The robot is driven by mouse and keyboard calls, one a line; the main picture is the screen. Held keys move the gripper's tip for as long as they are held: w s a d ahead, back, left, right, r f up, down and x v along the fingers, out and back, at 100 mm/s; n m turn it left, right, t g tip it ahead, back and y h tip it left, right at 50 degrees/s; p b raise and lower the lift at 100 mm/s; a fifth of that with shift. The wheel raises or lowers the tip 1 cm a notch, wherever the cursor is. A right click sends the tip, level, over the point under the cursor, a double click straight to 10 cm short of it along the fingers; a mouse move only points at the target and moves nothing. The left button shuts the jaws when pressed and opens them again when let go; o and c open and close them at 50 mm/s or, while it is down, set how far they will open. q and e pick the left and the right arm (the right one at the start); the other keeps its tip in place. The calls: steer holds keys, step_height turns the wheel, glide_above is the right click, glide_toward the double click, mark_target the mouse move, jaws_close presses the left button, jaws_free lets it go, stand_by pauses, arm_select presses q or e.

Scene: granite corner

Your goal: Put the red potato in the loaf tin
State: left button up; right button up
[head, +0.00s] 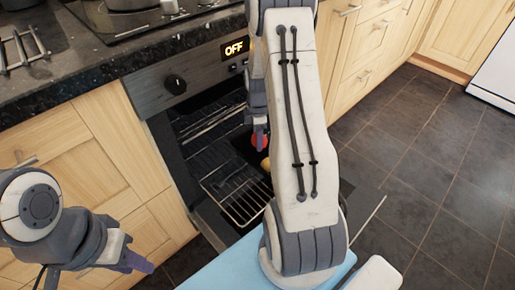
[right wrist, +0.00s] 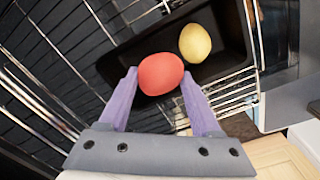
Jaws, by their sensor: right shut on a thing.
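The red potato (right wrist: 161,74) is between the two purple fingers of my right gripper (right wrist: 159,76), which is shut on it. The dark loaf tin (right wrist: 125,62) is beyond the potato in the right wrist view, with a yellow potato (right wrist: 195,43) in it. The red potato overlaps the tin's near side in that view; I cannot tell its height above it. In the head view the red potato (head: 260,140) shows partly beside my right arm, which hides most of the tin area. My left gripper (head: 135,262) is empty at the lower left, its opening unclear.
The oven (head: 190,110) is open, with a wire rack (head: 240,200) inside and its display reading OFF. Wire racks (right wrist: 60,60) also surround the tin in the right wrist view. The granite worktop (head: 70,95) and wooden cupboards (head: 90,150) are at left. Tiled floor (head: 420,180) is clear at right.

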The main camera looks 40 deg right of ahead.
step_height(320, 180, down, 4)
steer(key=shift+w+f+b, duration=0.1)
steer(key=shift+b, duration=0.9)
steer(key=shift+f, duration=0.55)
steer(key=o, duration=1.4)
step_height(320, 180, up, 13)
steer(key=p, duration=0.5)
steer(key=shift+a+r, duration=0.1)
steer(key=shift+r, duration=0.05)
